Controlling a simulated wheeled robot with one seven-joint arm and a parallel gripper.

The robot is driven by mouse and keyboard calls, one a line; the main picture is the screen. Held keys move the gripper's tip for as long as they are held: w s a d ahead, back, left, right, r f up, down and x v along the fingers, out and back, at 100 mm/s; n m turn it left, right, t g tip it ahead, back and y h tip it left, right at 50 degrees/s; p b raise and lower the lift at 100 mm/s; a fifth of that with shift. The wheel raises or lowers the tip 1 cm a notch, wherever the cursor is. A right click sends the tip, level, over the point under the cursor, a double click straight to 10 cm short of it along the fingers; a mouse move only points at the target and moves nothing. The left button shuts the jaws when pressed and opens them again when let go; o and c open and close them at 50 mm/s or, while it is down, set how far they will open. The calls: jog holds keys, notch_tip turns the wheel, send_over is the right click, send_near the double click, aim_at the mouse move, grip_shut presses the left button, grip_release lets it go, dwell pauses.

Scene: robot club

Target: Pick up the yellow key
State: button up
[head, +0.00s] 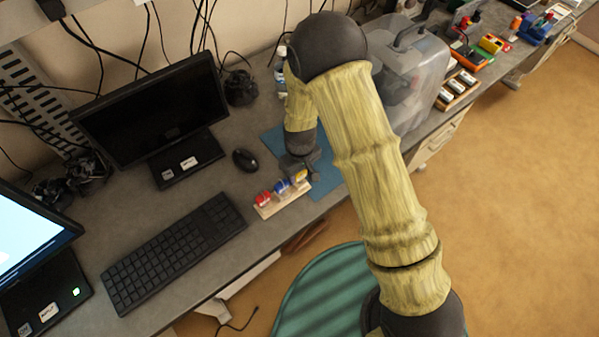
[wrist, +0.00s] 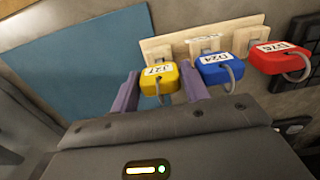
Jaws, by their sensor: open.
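The yellow key (wrist: 158,79) is a yellow tag with a white label and a metal ring, at the left end of a wooden rack in the wrist view. It also shows in the head view (head: 299,176), partly hidden by my gripper. My gripper (wrist: 157,90) is open, with one purple finger on each side of the yellow tag. Whether the fingers touch it I cannot tell. In the head view my gripper (head: 299,168) is over the right end of the rack.
A blue key (wrist: 218,69) and a red key (wrist: 279,58) hang beside the yellow one on the wooden rack (head: 275,208). A blue mat (wrist: 75,70) lies next to the rack. A mouse (head: 245,160) and a keyboard (head: 172,252) are to the left.

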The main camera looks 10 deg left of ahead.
aim_at(299, 177)
jog(key=shift+f+p, duration=0.55)
jog(key=shift+f, duration=1)
jog(key=c, duration=0.6)
jog(key=shift+r, duration=0.1)
notch_tip(299, 177, up, 10)
jog(key=b, duration=0.3)
jog(key=shift+b, duration=0.3)
